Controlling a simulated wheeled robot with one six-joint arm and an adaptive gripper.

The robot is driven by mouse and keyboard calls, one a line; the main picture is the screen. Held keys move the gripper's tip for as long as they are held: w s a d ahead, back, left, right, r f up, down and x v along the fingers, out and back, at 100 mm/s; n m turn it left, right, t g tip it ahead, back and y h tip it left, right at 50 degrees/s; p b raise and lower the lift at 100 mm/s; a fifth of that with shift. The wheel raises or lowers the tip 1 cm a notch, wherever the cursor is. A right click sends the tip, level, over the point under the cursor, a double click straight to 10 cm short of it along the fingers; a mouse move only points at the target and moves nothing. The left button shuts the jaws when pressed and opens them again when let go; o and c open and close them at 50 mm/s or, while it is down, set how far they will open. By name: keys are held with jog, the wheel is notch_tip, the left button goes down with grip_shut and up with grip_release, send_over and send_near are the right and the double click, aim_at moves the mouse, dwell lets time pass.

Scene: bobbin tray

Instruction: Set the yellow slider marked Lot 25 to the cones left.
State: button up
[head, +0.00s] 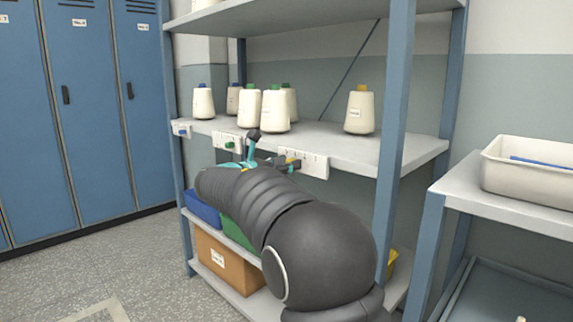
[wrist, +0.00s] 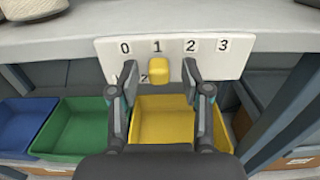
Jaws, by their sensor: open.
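The yellow slider (wrist: 159,70) sits under the 1 on a white plate (wrist: 228,64) marked 0, 1, 2, 3 on the shelf edge. A small label below it is mostly hidden, with only a 2 showing. My gripper (wrist: 159,82) is open, with one finger on each side of the slider and a gap to each. In the head view the plate (head: 316,167) shows at the shelf front, partly behind my gripper (head: 273,150). One cone with a yellow top (head: 360,112) stands on the shelf above the plate.
Several cones with green tops (head: 276,111) and blue tops (head: 203,103) stand further left on the shelf. Two more white plates (head: 227,142) (head: 181,129) are on the shelf edge. Yellow (wrist: 165,127), green (wrist: 82,128) and blue (wrist: 25,122) bins sit below. A shelf post (head: 394,130) stands at the right.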

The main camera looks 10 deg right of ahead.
jog(key=v, duration=1.1)
jog(key=shift+s+a, duration=0.25)
notch_tip(320, 180, down, 11)
jog(key=s+m+g+y, duration=0.1)
jog(key=m+y, duration=0.3)
jog(key=s+f+m+g+y, duration=0.35)
jog(key=s+f+m, duration=0.25)
jog(key=s+f, duration=0.25)
jog(key=s+d+m+y, duration=0.3)
jog(key=s+m, duration=0.4)
jog(key=s, duration=0.6)
jog(key=s+d+f+m+y, duration=0.1)
jog(key=s+d+m+y, duration=0.2)
jog(key=s, duration=1.1)
jog(key=m+t+y, duration=0.1)
jog(key=m+y, duration=0.1)
jog(key=m, duration=0.2)
jog(key=shift+s+f, duration=0.2)
jog(key=shift+f, duration=0.05)
